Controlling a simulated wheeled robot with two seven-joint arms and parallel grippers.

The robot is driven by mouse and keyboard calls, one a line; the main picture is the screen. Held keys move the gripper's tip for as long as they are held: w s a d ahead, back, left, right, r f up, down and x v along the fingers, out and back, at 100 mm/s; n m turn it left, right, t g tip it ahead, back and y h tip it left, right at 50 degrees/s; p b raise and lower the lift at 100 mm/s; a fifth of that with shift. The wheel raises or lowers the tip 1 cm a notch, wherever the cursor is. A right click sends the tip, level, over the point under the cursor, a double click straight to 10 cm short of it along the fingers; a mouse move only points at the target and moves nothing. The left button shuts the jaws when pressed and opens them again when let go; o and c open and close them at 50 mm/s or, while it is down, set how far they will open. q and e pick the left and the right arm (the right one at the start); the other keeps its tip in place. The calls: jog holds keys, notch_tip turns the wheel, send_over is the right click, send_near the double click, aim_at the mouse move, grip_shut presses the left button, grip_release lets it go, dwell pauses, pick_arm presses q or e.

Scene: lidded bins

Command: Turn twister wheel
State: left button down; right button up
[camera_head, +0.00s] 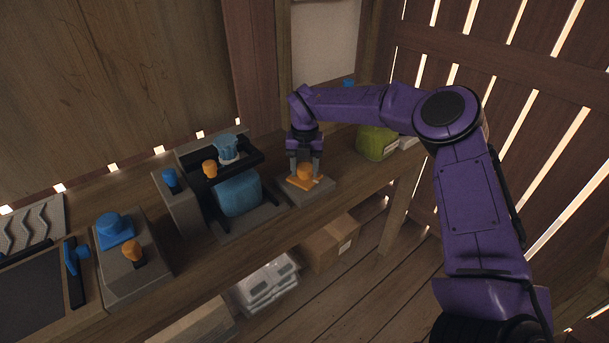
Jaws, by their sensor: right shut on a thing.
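The orange twister wheel (304,172) sits on an orange plate on a grey base (322,191), on the wooden bench near its right part. My right gripper (305,169) points down over it, with its fingers on either side of the orange knob, shut on it. The fingers partly hide the wheel. My left gripper does not show.
Left of the wheel stands a black frame with a blue container (240,194). Grey boxes with blue and orange knobs (108,226) stand farther left. A green container (376,142) is to the right. A cardboard box (330,242) and white crates (268,282) lie below the bench.

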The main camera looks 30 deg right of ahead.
aim_at(304, 166)
jog(key=m+b, duration=0.1)
jog(key=m, duration=0.1)
jog(key=m+b, duration=0.4)
jog(key=shift+f, duration=0.3)
jog(key=m+b, duration=0.2)
jog(key=shift+m, duration=0.3)
jog(key=shift+r+m+b, duration=0.25)
jog(key=shift+m+b, duration=0.65)
jog(key=shift+b, duration=0.05)
jog(key=o, duration=1)
jog(key=shift+a, duration=0.15)
notch_tip(304, 166, up, 11)
jog(key=shift+f+p, duration=0.15)
jog(key=shift+p, duration=0.55)
